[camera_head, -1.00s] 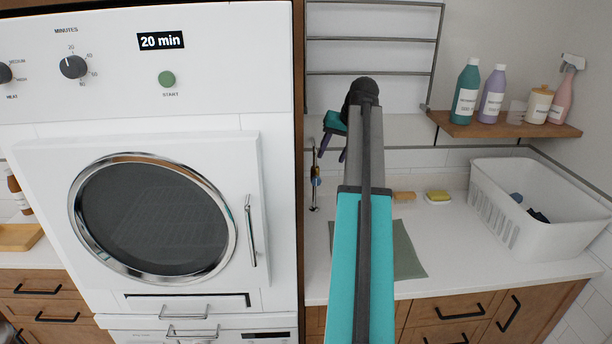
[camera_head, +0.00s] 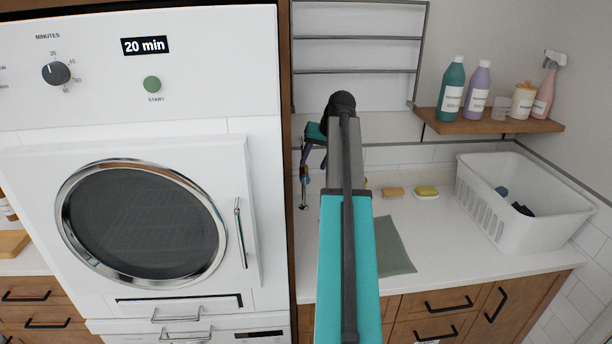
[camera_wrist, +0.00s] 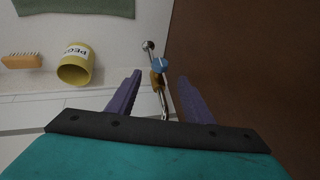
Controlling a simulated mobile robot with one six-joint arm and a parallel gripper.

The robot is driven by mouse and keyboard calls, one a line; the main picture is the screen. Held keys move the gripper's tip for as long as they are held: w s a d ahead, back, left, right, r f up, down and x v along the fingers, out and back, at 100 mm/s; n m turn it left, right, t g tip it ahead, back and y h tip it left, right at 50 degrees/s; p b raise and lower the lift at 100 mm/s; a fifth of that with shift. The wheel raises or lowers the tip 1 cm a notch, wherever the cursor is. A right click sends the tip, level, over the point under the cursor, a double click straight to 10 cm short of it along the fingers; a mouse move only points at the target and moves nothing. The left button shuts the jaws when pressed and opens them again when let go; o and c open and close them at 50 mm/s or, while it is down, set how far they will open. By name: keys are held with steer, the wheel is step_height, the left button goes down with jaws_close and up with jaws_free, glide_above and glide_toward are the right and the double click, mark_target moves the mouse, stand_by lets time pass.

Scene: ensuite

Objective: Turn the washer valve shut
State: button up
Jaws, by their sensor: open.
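The washer valve is a brass body with a small blue handle (camera_wrist: 160,65) on a thin metal pipe, beside the brown cabinet side. In the head view the valve (camera_head: 304,173) stands above the back of the counter, just right of the tall cabinet. My gripper (camera_wrist: 158,76) is open, with its two purple fingers apart. In the wrist view the valve lies between the fingers' directions, near the level of their tips; whether the handle is within the jaws I cannot tell. In the head view my gripper (camera_head: 312,150) is just above the valve, partly hidden by my arm.
The brown cabinet side (camera_wrist: 240,70) is close to the right finger in the wrist view. A yellow pot (camera_wrist: 75,65) and a brush (camera_wrist: 22,61) are on the counter to the left. A white basket (camera_head: 520,215) stands farther right. The white washer-dryer front (camera_head: 140,130) fills the left.

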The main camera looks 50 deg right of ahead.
mark_target(307, 177)
steer(key=shift+p+x, duration=1.35)
steer(key=shift+x, duration=3.15)
steer(key=c, duration=1)
steer(key=shift+c, duration=0.2)
